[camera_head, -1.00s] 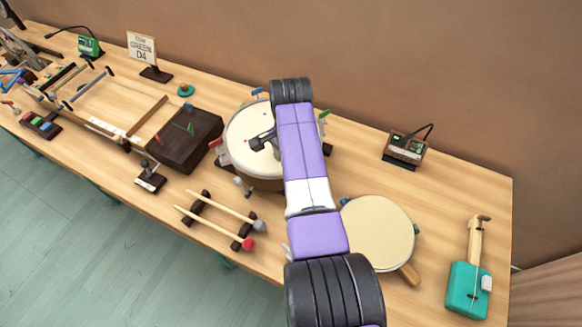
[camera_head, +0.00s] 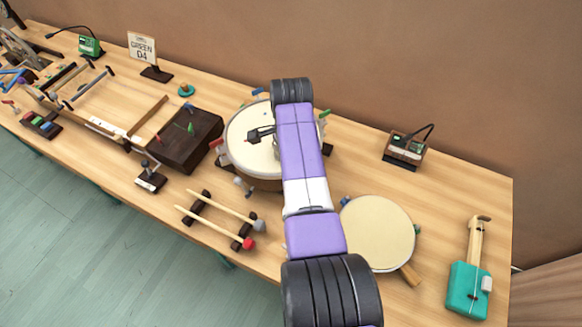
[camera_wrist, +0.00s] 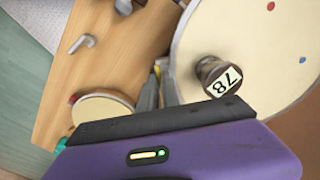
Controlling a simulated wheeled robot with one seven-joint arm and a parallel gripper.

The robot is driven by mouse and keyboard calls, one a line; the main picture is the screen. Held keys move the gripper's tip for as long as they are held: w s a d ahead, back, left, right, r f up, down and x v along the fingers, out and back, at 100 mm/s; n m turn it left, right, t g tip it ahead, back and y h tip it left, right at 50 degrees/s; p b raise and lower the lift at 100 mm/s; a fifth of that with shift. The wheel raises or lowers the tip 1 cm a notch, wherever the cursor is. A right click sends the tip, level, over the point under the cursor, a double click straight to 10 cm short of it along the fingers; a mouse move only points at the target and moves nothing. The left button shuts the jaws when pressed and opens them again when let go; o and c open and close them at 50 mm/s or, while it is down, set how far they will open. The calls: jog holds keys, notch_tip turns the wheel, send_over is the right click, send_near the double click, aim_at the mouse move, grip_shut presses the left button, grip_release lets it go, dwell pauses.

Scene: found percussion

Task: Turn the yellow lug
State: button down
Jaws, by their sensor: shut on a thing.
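The drum (camera_head: 243,128) stands mid-table, with a pale round head and coloured lugs at its rim. A blue lug (camera_head: 257,92), a green lug (camera_head: 325,115) and a red lug (camera_head: 216,145) show in the head view; the yellow one does not show there. In the wrist view, a small yellow piece (camera_wrist: 157,71), which appears to be the yellow lug, sits at the rim of the drum (camera_wrist: 240,40). My gripper (camera_wrist: 158,80) is shut on it, one finger on each side. The lug's turn angle is mostly hidden.
A brown knob labelled 78 (camera_wrist: 217,76) stands on the drumhead close beside my fingers. A round hand drum (camera_head: 378,235) lies to the right, and two mallets (camera_head: 222,222) rest in front-left. A dark brown box (camera_head: 183,138) is left of the drum.

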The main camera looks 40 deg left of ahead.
jog(key=c, duration=1.6)
grip_release()
jog(key=shift+r+b, duration=0.55)
jog(key=shift+r, duration=3.4)
